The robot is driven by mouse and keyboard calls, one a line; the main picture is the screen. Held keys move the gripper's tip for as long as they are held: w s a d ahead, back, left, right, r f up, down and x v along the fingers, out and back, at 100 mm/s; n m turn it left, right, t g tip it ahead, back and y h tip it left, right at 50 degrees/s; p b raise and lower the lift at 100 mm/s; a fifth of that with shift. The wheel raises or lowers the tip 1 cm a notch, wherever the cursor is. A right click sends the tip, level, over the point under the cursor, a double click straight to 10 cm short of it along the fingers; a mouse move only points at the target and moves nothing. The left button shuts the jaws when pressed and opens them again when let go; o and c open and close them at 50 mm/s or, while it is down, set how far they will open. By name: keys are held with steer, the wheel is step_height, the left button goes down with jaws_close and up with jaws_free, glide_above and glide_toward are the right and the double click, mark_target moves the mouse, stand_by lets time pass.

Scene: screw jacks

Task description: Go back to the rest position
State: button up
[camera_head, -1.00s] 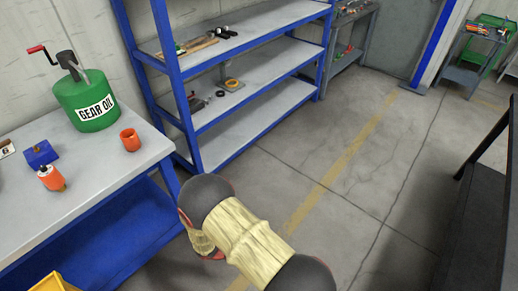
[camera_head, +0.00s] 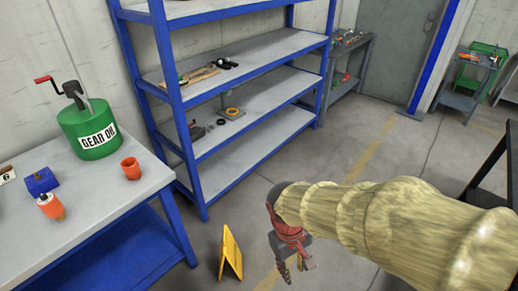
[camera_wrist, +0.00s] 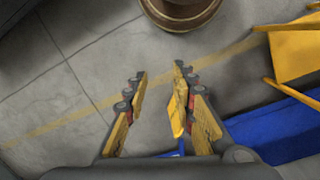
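My gripper (camera_head: 292,270) hangs at the end of my arm in the lower middle of the head view, pointing down over the floor, right of a yellow folded floor sign (camera_head: 231,253). In the wrist view my gripper (camera_wrist: 160,76) has its two fingers spread well apart, and nothing is held between them. Grey floor with a yellow line shows beyond the fingers. My arm's covered links come in from the right of the head view and hide part of the floor.
A blue-framed workbench (camera_head: 95,205) at left bears a green gear oil can (camera_head: 88,128), an orange cup (camera_head: 131,168), a blue block (camera_head: 41,181) and an orange-and-white bottle (camera_head: 51,206). A blue shelf rack (camera_head: 163,95) stands behind. Dark furniture (camera_head: 492,160) is at right. Floor before the door is clear.

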steer(key=s+d+r+m+t, duration=0.2)
steer(key=d+r, duration=0.3)
steer(key=r, duration=0.4)
steer(key=s+d+r+m+t+y+p, duration=0.1)
steer(key=s+d+r+m+t, duration=0.1)
steer(key=r, duration=0.7)
steer(key=d+m+t, duration=0.1)
steer(key=d+t, duration=0.1)
steer(key=d, duration=0.1)
steer(key=shift+s, duration=0.35)
